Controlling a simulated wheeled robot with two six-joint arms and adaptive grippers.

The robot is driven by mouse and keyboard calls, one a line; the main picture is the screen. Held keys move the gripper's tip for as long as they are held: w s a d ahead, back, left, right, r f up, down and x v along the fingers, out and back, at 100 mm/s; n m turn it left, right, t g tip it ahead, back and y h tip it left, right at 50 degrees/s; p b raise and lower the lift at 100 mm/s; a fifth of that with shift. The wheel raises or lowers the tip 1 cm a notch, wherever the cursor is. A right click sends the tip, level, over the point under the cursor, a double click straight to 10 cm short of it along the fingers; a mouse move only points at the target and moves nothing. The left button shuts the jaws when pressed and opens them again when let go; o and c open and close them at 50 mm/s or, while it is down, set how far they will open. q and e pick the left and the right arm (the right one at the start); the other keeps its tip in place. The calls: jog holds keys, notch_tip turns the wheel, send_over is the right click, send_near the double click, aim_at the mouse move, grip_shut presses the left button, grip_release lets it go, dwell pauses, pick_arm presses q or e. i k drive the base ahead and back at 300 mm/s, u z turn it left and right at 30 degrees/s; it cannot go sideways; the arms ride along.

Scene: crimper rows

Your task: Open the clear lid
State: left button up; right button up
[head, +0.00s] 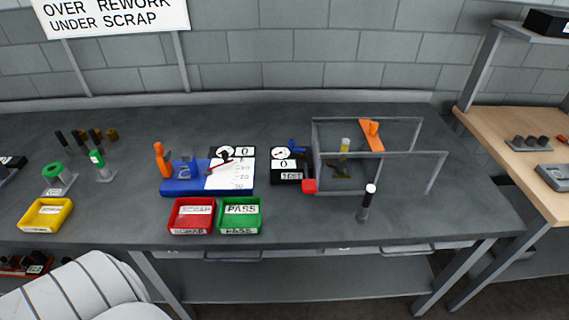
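A clear guard box with a grey frame (382,155) stands on the right half of the dark bench, and its see-through panels are hard to make out. I cannot tell the lid's exact position from this view. Inside or behind the panels are an orange lever (372,135) and a small yellow-topped cylinder (345,146). Neither of my grippers shows in the head view.
A black post with a white top (367,200) stands in front of the box. A TEST gauge (287,165) and blue fixture (182,185) are to its left. Red (191,229), green (240,229) and yellow (46,228) bins line the front. Bench at right front is clear.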

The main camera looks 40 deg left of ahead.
aim_at(348, 131)
jog(key=z, duration=0.05)
jog(key=k, duration=0.6)
jog(key=z, duration=0.85)
jog(key=i, duration=1.5)
jog(key=u, duration=0.9)
